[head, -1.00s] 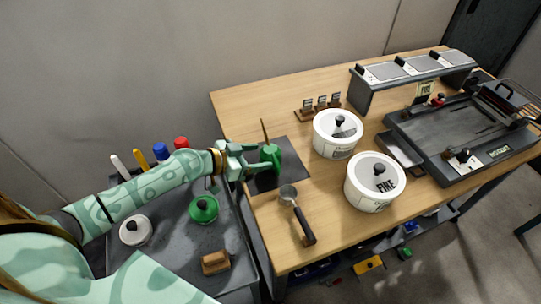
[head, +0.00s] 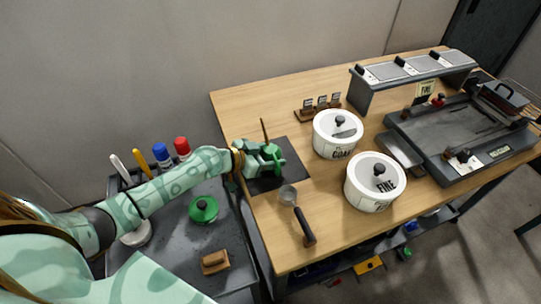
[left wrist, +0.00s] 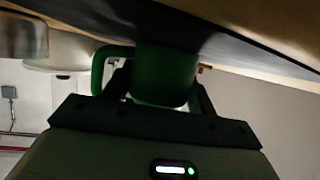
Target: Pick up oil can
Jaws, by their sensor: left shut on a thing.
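The green oil can (head: 274,153) stands on a dark mat (head: 293,171) at the left end of the wooden table, its thin spout pointing up. My left gripper (head: 264,161) is shut on the can's body, hiding part of it in the head view. In the left wrist view the green can (left wrist: 165,72) sits between the two dark fingers, with its looped handle (left wrist: 99,68) to the left. The can appears still on the mat; any small gap beneath it cannot be told. My right gripper is not in view.
Two white lidded pots (head: 369,194) (head: 333,145) stand to the right. A small label rack (head: 318,111) is behind. A grey cart with a green-lidded item (head: 203,210) stands left.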

